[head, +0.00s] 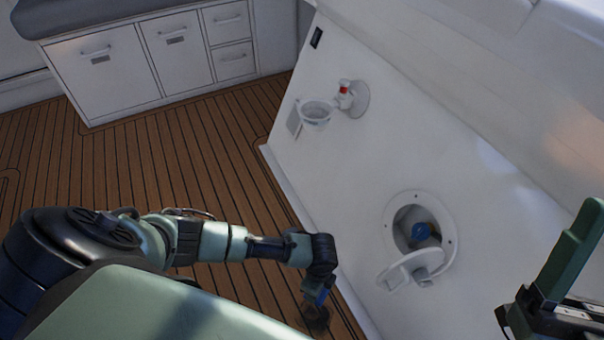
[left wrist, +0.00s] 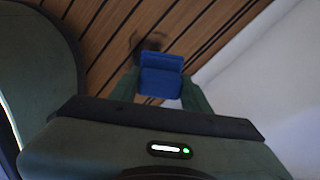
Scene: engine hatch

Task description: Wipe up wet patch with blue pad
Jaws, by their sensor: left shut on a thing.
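The blue pad (left wrist: 161,75) is held between the fingers of my left gripper (left wrist: 160,92), which is shut on it. In the head view my left gripper (head: 317,296) points down at the wooden deck beside the white panel, with the pad (head: 318,294) showing at its tip. A dark wet patch (head: 317,318) lies on the planks just below the pad. It also shows in the left wrist view (left wrist: 152,42), partly hidden behind the pad. I cannot tell whether the pad touches the deck. My right gripper (head: 555,285) is partly in view at the right edge, with one green finger raised.
The white panel (head: 340,200) rises close to the right of the left gripper. An open round hatch (head: 420,228) with a blue knob and a hanging lid is in it. White cabinets (head: 120,75) stand at the back; the deck between is clear.

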